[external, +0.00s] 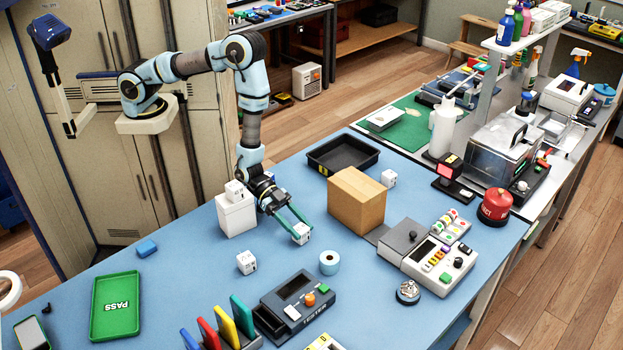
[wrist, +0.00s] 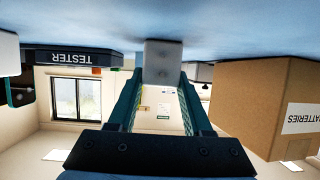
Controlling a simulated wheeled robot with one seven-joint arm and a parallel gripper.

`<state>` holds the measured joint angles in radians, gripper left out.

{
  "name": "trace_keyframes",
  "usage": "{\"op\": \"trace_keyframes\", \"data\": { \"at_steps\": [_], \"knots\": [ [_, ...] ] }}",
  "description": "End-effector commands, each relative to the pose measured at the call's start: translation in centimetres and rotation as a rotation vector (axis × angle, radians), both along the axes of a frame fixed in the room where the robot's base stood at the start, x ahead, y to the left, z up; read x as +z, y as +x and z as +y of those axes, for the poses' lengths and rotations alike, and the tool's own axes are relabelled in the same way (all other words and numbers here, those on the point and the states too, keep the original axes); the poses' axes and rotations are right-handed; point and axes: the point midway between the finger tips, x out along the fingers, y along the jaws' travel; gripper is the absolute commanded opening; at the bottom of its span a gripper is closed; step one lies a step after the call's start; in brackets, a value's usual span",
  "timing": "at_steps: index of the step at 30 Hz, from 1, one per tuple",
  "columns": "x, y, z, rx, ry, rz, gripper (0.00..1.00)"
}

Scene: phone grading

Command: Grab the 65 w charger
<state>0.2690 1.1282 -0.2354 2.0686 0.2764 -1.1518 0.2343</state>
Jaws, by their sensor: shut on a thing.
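My gripper (external: 298,226) is low over the blue table, its green fingers shut on a small white charger cube (external: 302,236). In the wrist view the charger (wrist: 163,58) shows as a pale block between the fingertips. I cannot read its wattage. Other similar white cubes are in the external view: one on the table to the left (external: 246,263), one on top of a white box (external: 234,190), and one behind the cardboard box (external: 388,178). Their marks are too small to read. Whether the held cube touches the table is unclear.
A cardboard box (external: 357,203), marked BATTERIES in the wrist view, stands right of my gripper. The white box (external: 236,217) is close on the left. A black tray (external: 343,154) lies behind.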

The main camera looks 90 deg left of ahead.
Motion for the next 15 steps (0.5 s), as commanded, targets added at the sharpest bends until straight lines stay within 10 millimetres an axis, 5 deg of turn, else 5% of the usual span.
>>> {"op": "trace_keyframes", "data": {
  "at_steps": [9, 15],
  "knots": [
    [0.02, 0.00, 0.00, 0.000, 0.000, 0.000, 0.02],
    [0.04, 0.01, -0.01, 0.000, -0.001, -0.001, 0.00]
  ]
}}
